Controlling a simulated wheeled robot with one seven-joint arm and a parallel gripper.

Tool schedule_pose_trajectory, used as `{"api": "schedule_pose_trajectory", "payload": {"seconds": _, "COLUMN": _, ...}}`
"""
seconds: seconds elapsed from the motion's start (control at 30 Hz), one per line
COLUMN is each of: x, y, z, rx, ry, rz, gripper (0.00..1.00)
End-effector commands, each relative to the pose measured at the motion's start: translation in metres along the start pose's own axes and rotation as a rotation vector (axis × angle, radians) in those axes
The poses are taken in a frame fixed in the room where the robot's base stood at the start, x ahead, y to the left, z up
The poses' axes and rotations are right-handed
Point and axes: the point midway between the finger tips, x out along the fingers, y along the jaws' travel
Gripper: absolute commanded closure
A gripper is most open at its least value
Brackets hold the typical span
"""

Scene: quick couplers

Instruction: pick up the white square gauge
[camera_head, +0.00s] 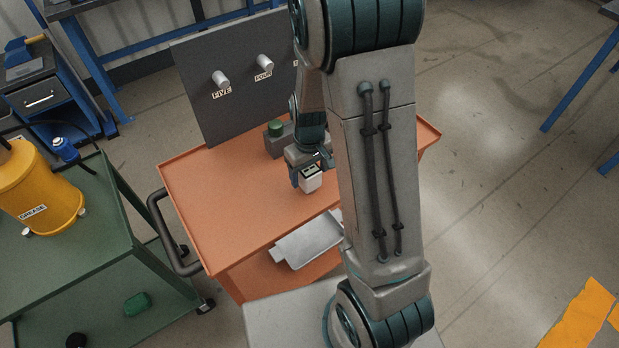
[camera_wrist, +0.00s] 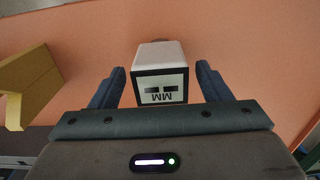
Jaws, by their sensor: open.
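The white square gauge (camera_wrist: 161,80) is a small white block with a dark-framed face marked "MM". In the wrist view it lies between the two fingers of my gripper (camera_wrist: 160,84), with a gap showing on each side. The gripper is open and has not closed on it. In the head view the gauge (camera_head: 311,179) is on the orange cart top, with my gripper (camera_head: 308,173) right at it. My arm hides much of the cart's right side.
The orange cart (camera_head: 215,205) has a dark upright panel (camera_head: 215,110) with white knobs labelled "FIVE" and "FOUR". A grey block with a green top (camera_head: 276,130) stands behind my gripper. A green cart (camera_head: 75,255) with a yellow grease drum (camera_head: 38,190) is at left. The cart top's left part is clear.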

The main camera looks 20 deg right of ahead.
Motion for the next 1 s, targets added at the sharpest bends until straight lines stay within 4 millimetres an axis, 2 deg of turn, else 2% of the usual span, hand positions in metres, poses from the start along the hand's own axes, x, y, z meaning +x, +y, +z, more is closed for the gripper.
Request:
{"api": "schedule_pose_trajectory", "payload": {"seconds": 0.13, "x": 0.0103, "y": 0.0001, "z": 0.0005, "rx": 0.001, "ry": -0.001, "rz": 0.000, "gripper": 0.29}}
{"api": "schedule_pose_trajectory", "payload": {"seconds": 0.37, "x": 0.0110, "y": 0.0000, "z": 0.0001, "rx": 0.000, "ry": 0.001, "rz": 0.001, "gripper": 0.29}}
{"api": "schedule_pose_trajectory", "payload": {"seconds": 0.5, "x": 0.0108, "y": 0.0000, "z": 0.0001, "rx": 0.000, "ry": 0.001, "rz": 0.001, "gripper": 0.68}}
{"api": "schedule_pose_trajectory", "payload": {"seconds": 0.57, "x": 0.0108, "y": 0.0000, "z": 0.0000, "rx": 0.000, "ry": 0.001, "rz": 0.001, "gripper": 0.85}}
{"api": "schedule_pose_trajectory", "payload": {"seconds": 0.6, "x": 0.0108, "y": 0.0000, "z": 0.0000, "rx": 0.000, "ry": 0.001, "rz": 0.001, "gripper": 0.89}}
{"api": "schedule_pose_trajectory", "payload": {"seconds": 1.0, "x": 0.0042, "y": 0.0000, "z": -0.0009, "rx": 0.000, "ry": 0.004, "rz": 0.001, "gripper": 0.89}}
